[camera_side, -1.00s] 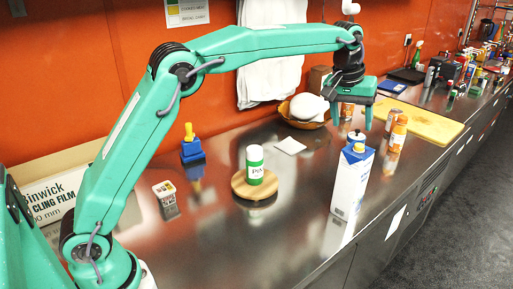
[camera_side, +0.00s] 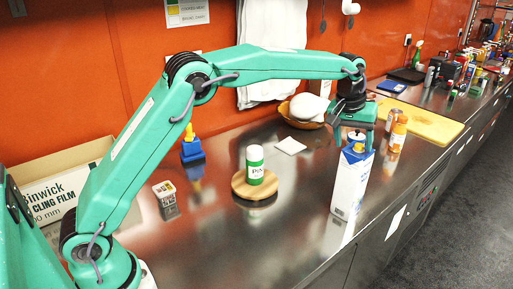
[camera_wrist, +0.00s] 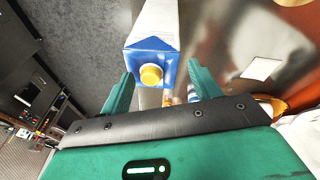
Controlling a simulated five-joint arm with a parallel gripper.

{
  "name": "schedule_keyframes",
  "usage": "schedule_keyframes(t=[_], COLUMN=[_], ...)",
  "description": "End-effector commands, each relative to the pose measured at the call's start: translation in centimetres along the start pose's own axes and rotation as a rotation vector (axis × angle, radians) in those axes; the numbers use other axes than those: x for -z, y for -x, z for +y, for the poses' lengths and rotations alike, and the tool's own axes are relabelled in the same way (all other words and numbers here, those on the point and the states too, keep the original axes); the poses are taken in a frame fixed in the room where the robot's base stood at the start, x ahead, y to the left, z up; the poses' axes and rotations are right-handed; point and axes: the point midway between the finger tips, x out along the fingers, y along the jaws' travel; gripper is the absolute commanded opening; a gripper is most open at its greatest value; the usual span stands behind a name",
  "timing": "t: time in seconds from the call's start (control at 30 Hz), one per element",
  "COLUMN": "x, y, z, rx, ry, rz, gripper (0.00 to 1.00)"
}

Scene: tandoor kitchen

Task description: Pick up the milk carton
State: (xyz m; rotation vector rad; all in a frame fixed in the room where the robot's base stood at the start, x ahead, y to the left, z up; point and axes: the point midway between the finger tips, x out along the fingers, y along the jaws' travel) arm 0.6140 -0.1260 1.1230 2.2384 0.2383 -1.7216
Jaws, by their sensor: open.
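The milk carton (camera_side: 350,182) is white with a blue top and a yellow cap, and it stands upright near the front edge of the steel counter. In the wrist view the carton (camera_wrist: 157,52) shows from above, its yellow cap between and just ahead of my fingertips. My gripper (camera_side: 354,142) is open, pointing down at the carton's top, with one finger on either side in the wrist view (camera_wrist: 160,85). In the side view the fingers overlap the carton's top, and I cannot tell whether they touch it.
A green-and-white container (camera_side: 255,163) stands on a round wooden board (camera_side: 240,188) left of the carton. An orange can (camera_side: 398,134) stands close behind it to the right. A cutting board (camera_side: 440,127) lies farther back. The counter's front edge is close by.

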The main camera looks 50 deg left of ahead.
Motion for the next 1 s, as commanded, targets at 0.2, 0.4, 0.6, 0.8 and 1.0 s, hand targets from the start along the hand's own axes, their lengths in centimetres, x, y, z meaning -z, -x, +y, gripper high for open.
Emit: schedule_keyframes(t=[0.2,0.4,0.6,0.8,1.0], x=[0.01,0.01,0.01,-0.01,-0.04], y=[-0.71,-0.7,-0.69,-0.72,-0.81], z=[0.01,0.01,0.01,-0.01,-0.04], rx=[-0.001,-0.001,-0.001,0.0,0.001], ry=[0.0,0.0,0.0,0.0,0.0], rz=[0.002,0.001,0.001,0.0,-0.001], gripper=[0.62,0.62,0.62,0.25,0.0])
